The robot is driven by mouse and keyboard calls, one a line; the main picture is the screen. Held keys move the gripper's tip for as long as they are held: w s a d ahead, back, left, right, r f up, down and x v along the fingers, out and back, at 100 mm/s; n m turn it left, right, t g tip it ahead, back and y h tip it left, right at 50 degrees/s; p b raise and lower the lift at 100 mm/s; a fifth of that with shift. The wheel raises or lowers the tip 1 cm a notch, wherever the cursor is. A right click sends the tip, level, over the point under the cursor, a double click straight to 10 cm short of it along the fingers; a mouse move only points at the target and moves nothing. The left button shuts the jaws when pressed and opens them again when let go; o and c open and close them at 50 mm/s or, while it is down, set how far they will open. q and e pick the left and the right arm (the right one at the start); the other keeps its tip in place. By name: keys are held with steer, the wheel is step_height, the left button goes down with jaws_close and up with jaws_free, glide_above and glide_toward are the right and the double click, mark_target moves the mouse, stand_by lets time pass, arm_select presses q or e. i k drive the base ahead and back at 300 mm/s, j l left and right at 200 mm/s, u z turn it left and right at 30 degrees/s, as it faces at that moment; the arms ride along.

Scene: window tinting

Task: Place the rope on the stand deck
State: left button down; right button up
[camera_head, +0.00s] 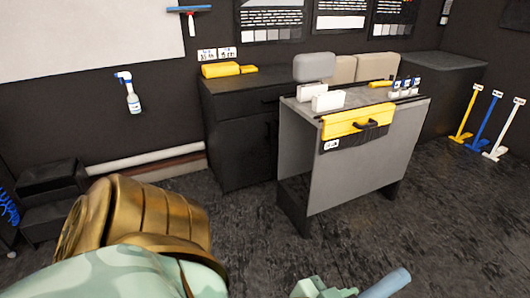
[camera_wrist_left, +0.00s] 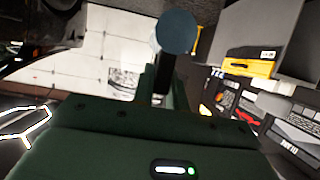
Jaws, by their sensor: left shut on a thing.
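My left gripper (camera_head: 335,291) shows at the bottom edge of the head view, pale green and partly cut off. It is shut on a blue-grey rod-like piece (camera_head: 388,283), held well in front of the stand; I cannot tell if this is the rope. In the left wrist view the piece shows as a round blue-grey end (camera_wrist_left: 175,32) beyond the fingers (camera_wrist_left: 160,80). The grey stand has a flat deck (camera_head: 352,98) on top, with a yellow case (camera_head: 350,122) on its front. My right gripper is not in view.
A dark cabinet (camera_head: 238,120) stands behind left. Yellow, blue and white posts (camera_head: 481,125) stand at right. A blue tangle (camera_head: 8,208) shows at the left edge.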

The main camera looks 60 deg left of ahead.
mark_target(361, 98)
steer(key=i+u, duration=0.15)
steer(key=u, duration=0.3)
steer(key=i+u, duration=0.2)
steer(key=u, duration=0.25)
steer(key=i+u, duration=0.2)
steer(key=u, duration=0.25)
steer(key=i+l+u, duration=0.1)
steer(key=u, duration=0.4)
steer(key=i, duration=0.05)
